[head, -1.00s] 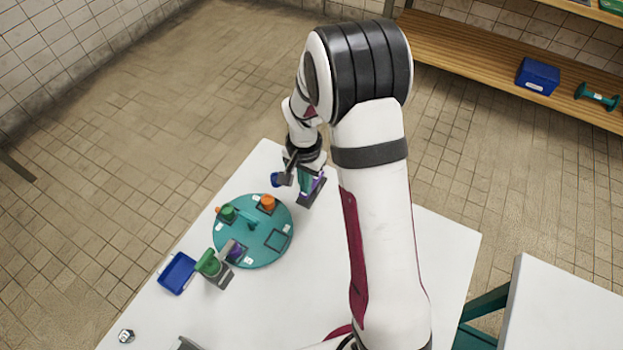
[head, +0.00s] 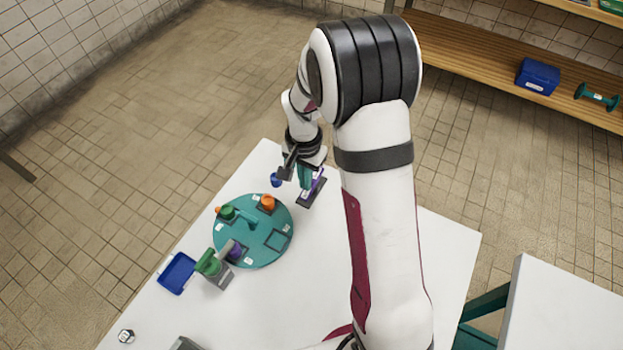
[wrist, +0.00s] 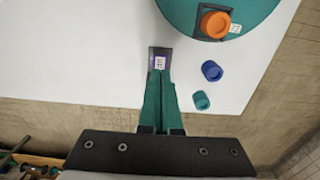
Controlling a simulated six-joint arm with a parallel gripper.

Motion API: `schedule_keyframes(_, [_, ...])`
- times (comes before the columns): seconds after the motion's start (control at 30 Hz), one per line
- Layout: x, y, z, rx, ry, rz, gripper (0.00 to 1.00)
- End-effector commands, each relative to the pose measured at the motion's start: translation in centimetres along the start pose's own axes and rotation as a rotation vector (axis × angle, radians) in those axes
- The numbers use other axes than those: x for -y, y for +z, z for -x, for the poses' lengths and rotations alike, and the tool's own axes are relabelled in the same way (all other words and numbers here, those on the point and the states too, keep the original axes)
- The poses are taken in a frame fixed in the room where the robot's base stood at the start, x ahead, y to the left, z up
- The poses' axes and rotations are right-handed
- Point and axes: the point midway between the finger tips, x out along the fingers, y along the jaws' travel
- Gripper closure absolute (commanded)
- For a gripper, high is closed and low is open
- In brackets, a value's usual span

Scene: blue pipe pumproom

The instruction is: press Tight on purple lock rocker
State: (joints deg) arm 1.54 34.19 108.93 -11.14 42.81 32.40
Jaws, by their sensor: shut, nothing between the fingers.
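The purple lock rocker (head: 318,184) sits on a dark base on the white table, right of the round teal turntable. In the wrist view, the rocker (wrist: 153,63) shows a white label whose print is too small to read. My gripper (head: 303,187) is shut and empty, pointing down at the rocker. In the wrist view, the teal fingertips of my gripper (wrist: 160,73) are together at the label's near edge and hide part of the rocker. I cannot tell whether they touch it.
The teal turntable (head: 229,255) carries orange, green and purple pieces. A blue cup (wrist: 211,71) and a teal cup (wrist: 201,100) stand beside the rocker. A blue tray (head: 176,273) and a green-topped piece (head: 208,264) are at the left. The table's far edge is close behind the rocker.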

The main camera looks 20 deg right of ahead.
Motion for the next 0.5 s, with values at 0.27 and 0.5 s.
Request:
schedule_keyframes(0.27, [0.0,0.0,3.6,-0.002,-0.002,0.0,1.0])
schedule_keyframes(0.5, [0.0,0.0,5.8,0.0,0.0,0.0,1.0])
